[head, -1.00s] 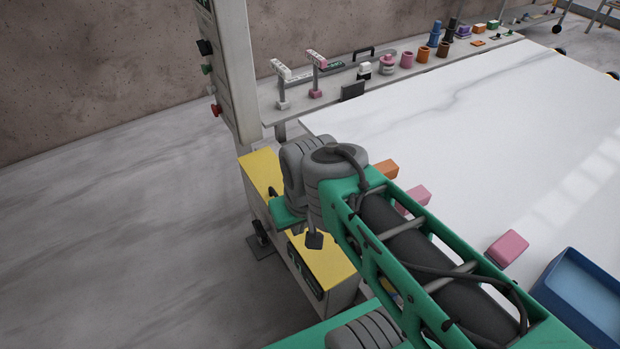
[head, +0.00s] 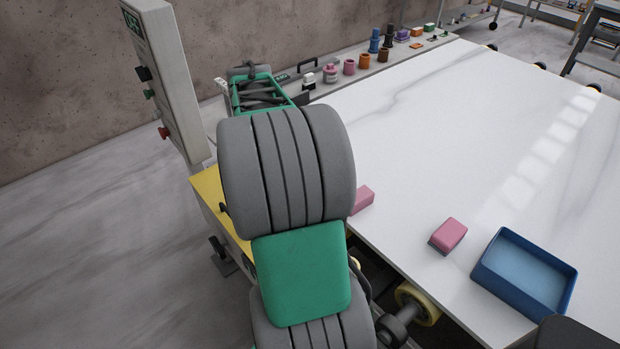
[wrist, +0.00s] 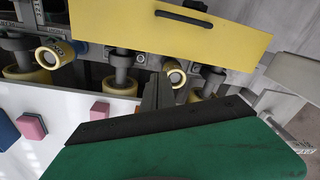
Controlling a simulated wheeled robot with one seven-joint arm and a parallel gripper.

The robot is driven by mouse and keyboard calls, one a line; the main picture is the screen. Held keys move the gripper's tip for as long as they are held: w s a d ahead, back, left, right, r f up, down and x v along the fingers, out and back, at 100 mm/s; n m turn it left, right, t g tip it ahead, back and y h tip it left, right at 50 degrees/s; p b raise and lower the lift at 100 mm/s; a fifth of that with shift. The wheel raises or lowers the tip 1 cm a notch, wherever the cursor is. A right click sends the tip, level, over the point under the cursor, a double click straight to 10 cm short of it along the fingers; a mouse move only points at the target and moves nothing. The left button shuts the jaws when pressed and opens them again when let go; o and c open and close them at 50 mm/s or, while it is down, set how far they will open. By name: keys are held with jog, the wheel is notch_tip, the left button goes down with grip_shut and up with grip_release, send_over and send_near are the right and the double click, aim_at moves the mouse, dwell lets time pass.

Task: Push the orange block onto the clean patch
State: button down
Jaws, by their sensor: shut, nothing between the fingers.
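The orange block is hidden behind my arm in the head view. In the wrist view a small sliver of orange, probably the orange block (wrist: 138,109), shows at the slab edge, partly covered by my gripper's dark edge. My gripper (wrist: 158,90) shows in the wrist view as dark fingers, shut with nothing between them, just right of that sliver; I cannot tell whether they touch it. The white stone slab (head: 480,130) fills the right of the head view. I cannot make out a distinct clean patch on it.
Two pink blocks (head: 362,199) (head: 447,235) and a blue tray (head: 553,268) lie along the slab's near edge. A back ledge holds several small items, including a pink pot (head: 330,74). A yellow panel (wrist: 170,28) and rollers stand beside the slab. The slab's middle is clear.

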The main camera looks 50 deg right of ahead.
jog(key=s+d+f+m, duration=0.2)
jog(key=s+d+m, duration=0.25)
jog(key=d, duration=0.65)
jog(key=shift+m+g, duration=0.3)
jog(key=shift+m, duration=0.15)
jog(key=d+f, duration=0.1)
jog(key=f, duration=0.2)
jog(key=d+f+p, duration=0.1)
jog(key=f, duration=0.2)
jog(key=d+f+p, duration=0.1)
jog(key=f, duration=0.3)
jog(key=shift+s+d, duration=0.3)
jog(key=shift+w, duration=0.1)
